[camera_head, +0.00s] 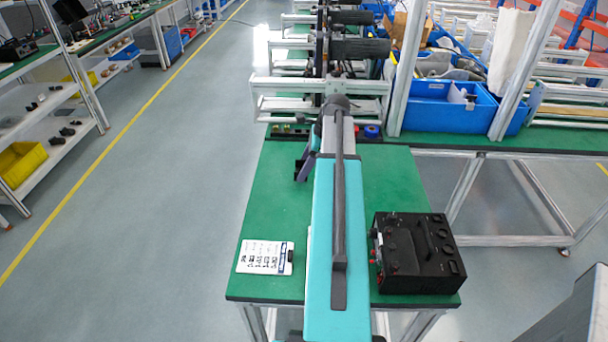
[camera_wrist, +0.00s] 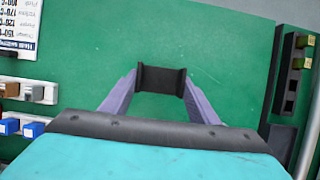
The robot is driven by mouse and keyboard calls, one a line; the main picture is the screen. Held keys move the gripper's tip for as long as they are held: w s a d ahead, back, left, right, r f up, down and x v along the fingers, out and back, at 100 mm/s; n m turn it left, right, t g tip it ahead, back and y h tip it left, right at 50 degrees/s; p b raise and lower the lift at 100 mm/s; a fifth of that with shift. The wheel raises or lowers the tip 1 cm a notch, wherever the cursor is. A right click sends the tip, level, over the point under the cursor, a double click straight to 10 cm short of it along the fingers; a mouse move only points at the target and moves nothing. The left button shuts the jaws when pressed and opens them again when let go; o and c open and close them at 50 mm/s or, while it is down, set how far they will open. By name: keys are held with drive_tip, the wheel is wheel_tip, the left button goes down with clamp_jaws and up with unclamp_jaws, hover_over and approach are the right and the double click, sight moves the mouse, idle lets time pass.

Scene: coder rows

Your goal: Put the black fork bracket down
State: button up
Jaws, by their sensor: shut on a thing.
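The black fork bracket (camera_wrist: 161,79) shows in the wrist view as a dark piece with raised sides, held between the two purple fingertips. My gripper (camera_wrist: 160,84) is shut on it, with a finger at each side. Behind it is the green tabletop (camera_wrist: 215,50); I cannot tell whether the bracket touches it. In the head view my gripper (camera_head: 304,164) shows only in part, left of my teal arm, over the far part of the green table (camera_head: 265,205). The bracket is hard to make out there.
A white printed card (camera_head: 265,257) lies at the table's front left. A black instrument box (camera_head: 417,252) stands at the front right. In the wrist view, small connectors (camera_wrist: 35,92) sit at left and a black strip (camera_wrist: 291,78) at right. Blue bins (camera_head: 440,105) stand beyond.

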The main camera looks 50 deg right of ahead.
drive_tip(key=shift+f, duration=0.15)
drive_tip(key=shift+f+p, duration=0.6)
drive_tip(key=shift+f, duration=1)
drive_tip(key=o, duration=1.2)
drive_tip(key=shift+f, duration=0.1)
drive_tip(key=shift+r, duration=0.2)
drive_tip(key=shift+b+v, duration=1.3)
drive_tip(key=shift+v, duration=4.65)
